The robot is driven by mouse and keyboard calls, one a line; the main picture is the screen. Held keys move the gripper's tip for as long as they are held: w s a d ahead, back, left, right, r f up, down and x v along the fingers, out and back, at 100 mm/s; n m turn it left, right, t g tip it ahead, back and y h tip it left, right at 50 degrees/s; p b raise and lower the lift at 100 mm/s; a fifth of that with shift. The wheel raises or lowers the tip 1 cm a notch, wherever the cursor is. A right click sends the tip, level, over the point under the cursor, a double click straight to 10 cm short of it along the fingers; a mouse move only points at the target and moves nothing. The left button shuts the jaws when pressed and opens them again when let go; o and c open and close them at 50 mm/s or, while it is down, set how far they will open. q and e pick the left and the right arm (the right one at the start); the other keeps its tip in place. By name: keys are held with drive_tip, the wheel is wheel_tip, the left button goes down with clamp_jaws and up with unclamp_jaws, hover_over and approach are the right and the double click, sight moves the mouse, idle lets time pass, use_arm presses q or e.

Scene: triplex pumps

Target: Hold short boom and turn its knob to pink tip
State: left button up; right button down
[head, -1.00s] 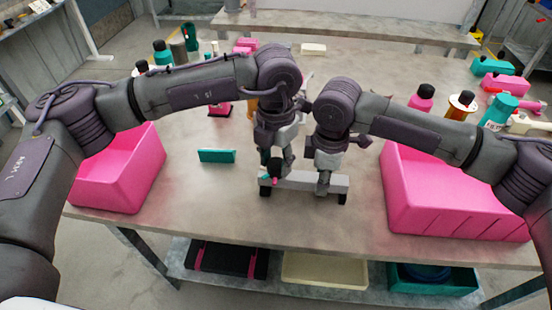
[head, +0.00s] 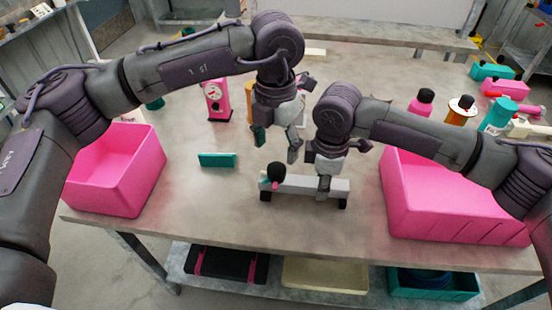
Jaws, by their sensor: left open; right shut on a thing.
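The short boom (head: 300,184) is a pale grey bar on black feet, lying level near the table's front middle. At its left end sits a black round knob (head: 276,171) with a teal piece (head: 264,177) beside it and a small pink tip (head: 275,184) below it. My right gripper (head: 324,188) is shut on the boom right of its middle. My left gripper (head: 276,146) is open and empty, above and apart from the knob. Its fingers are spread, one teal-dark at left and one grey at right. The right fingers hide part of the bar.
A pink bin (head: 118,185) stands at left and a larger pink bin (head: 440,205) at right. A flat teal block (head: 217,160) lies left of the boom. A pink gauge stand (head: 216,100) is behind. Bottles and pump parts line the back right. The table front is clear.

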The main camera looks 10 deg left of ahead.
sight(276, 168)
use_arm(q)
wheel_tip(276, 168, up, 6)
idle(0.5)
use_arm(e)
drive_tip(key=c, duration=0.7)
unclamp_jaws()
